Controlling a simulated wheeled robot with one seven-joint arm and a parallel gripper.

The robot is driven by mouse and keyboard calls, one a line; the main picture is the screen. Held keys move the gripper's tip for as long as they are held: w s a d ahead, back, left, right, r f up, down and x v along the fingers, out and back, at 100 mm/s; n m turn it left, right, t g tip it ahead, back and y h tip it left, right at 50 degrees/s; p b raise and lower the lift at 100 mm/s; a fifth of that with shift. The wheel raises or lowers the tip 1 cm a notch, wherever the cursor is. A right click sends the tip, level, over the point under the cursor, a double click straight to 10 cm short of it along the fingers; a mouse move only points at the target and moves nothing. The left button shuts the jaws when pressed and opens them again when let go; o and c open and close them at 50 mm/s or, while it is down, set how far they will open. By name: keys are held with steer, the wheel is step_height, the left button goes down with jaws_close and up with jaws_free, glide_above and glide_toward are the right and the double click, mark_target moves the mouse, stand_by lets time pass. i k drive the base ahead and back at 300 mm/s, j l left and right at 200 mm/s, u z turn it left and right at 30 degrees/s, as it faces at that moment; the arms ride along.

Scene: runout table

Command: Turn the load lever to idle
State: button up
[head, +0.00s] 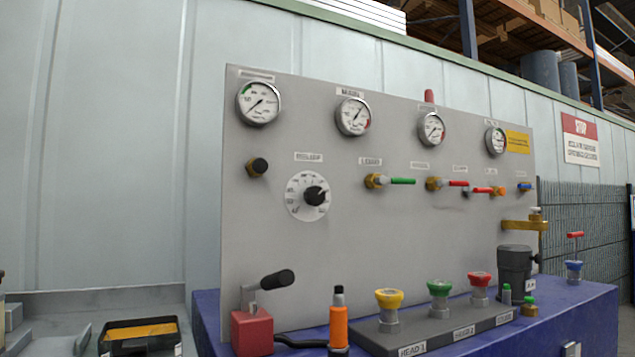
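A lever with a black grip (277,280) and a metal stem stands on a red block (252,332) at the front left of the blue bench. Its grip tilts up to the right. I cannot read any load or idle marking, so I cannot tell for sure that this is the load lever. The grey panel (265,222) behind it also carries a black pointer knob (316,195) on a white dial and small valves with a green handle (403,181), red handles (458,184) and a blue handle (525,187). My gripper is not in view.
An orange bottle-like tool (338,325) stands right of the red block, with a black cable between them. A grey strip bears yellow (389,298), green (440,287) and red (479,280) fittings. A black tray (140,337) lies at lower left.

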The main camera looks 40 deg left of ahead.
mark_target(380, 180)
steer(key=u, duration=1.4)
